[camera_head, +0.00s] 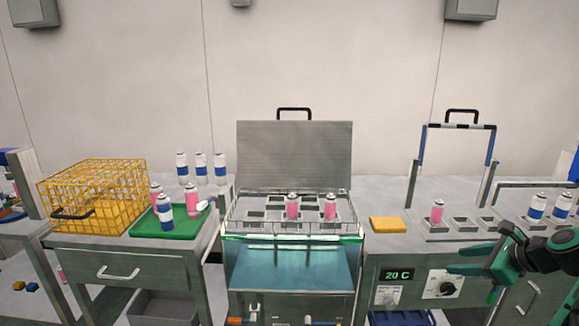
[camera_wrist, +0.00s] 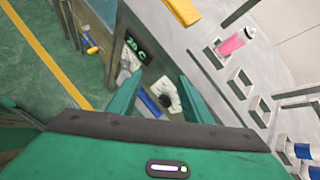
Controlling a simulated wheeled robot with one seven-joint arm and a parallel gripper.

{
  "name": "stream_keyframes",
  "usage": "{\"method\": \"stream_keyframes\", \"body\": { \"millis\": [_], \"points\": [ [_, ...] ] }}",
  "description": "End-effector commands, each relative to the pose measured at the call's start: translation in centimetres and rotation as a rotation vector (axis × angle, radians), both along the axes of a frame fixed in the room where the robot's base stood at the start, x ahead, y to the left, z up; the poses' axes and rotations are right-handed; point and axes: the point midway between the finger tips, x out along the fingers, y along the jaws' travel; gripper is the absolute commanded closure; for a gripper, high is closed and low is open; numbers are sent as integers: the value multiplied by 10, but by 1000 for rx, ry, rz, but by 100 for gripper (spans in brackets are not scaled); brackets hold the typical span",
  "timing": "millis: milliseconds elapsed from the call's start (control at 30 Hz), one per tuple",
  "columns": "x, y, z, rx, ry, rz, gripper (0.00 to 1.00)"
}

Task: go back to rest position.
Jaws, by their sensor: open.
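My gripper (camera_head: 478,268) is at the lower right in the head view, in front of the right-hand bench. Its green fingers point left and are apart with nothing between them. In the wrist view the open fingers (camera_wrist: 158,98) show over the front of that bench, near its dial and its "20 C" display (camera_wrist: 136,48). A pink can (camera_head: 437,211) stands in a row of holders on the bench, apart from my gripper. It also shows in the wrist view (camera_wrist: 233,42). Blue-and-white cans (camera_head: 537,207) stand further right, behind my arm.
A water bath (camera_head: 290,262) with a raised lid holds two pink cans in its rack. A yellow block (camera_head: 387,224) lies on the right bench. A green tray (camera_head: 180,232) with several cans and a yellow wire basket (camera_head: 92,190) stand at left. A framed guard rises behind the right holders.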

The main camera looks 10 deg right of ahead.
Motion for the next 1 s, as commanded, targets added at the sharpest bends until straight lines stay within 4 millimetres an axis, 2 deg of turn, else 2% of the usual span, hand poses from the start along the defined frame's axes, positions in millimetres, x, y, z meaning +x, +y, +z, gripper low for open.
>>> {"method": "stream_keyframes", "body": {
  "millis": [100,433,700,1000],
  "points": [
    [-5,29,-7,-137,92,177,55],
    [-43,86,-11,-483,306,679,55],
    [-85,118,5,-693,416,1070,55],
    [-137,147,30,-844,458,1481,55]
  ]
}}
